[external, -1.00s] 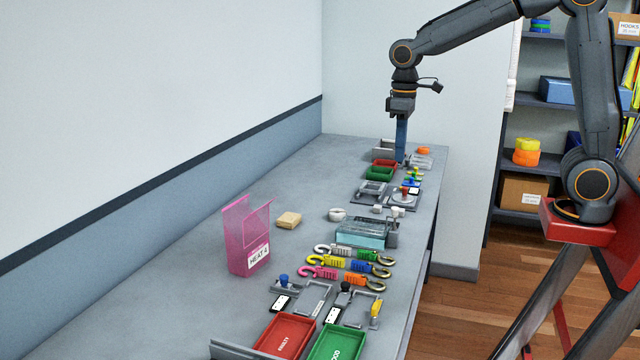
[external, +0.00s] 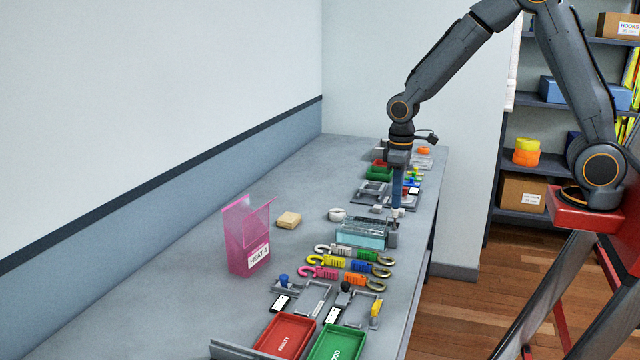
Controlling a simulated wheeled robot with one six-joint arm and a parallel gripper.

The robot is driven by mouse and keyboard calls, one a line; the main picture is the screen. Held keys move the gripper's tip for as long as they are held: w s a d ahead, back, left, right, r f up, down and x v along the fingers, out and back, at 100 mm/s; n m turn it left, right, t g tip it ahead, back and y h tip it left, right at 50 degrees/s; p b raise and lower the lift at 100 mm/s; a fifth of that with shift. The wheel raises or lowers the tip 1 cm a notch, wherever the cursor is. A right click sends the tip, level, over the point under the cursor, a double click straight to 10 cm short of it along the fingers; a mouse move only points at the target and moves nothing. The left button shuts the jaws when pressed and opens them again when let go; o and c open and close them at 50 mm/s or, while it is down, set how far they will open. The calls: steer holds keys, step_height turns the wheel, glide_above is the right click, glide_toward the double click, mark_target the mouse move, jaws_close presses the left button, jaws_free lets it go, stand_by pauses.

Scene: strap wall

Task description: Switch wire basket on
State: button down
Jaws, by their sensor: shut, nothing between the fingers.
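A clear, teal-tinted tank (external: 360,237) stands mid-bench with a dark, rack-like top, perhaps the wire basket; at this size I cannot tell. A small grey block (external: 393,238) adjoins its right end. Whether any switch is on or off cannot be made out. My gripper (external: 397,207) points straight down with its blue fingers shut and empty. Its tips are just behind the tank's right end, close to small white pieces (external: 399,212). Whether the tips touch them I cannot tell.
Colored hooks (external: 350,262) lie in front of the tank. Red (external: 285,337) and green (external: 338,342) trays are at the near end. A pink bin (external: 246,240) and tan block (external: 289,220) stand left. Fixtures and small bins crowd the far end.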

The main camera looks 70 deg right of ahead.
mark_target(396, 211)
steer(key=shift+f, duration=0.1)
step_height(396, 211, down, 4)
steer(key=shift+f+b, duration=0.1)
steer(key=shift+b, duration=0.85)
steer(key=shift+s+f, duration=0.1)
steer(key=shift+f, duration=0.05)
steer(key=shift+r+p, duration=0.45)
steer(key=shift+p, duration=0.05)
step_height(396, 211, up, 14)
steer(key=shift+f, duration=0.2)
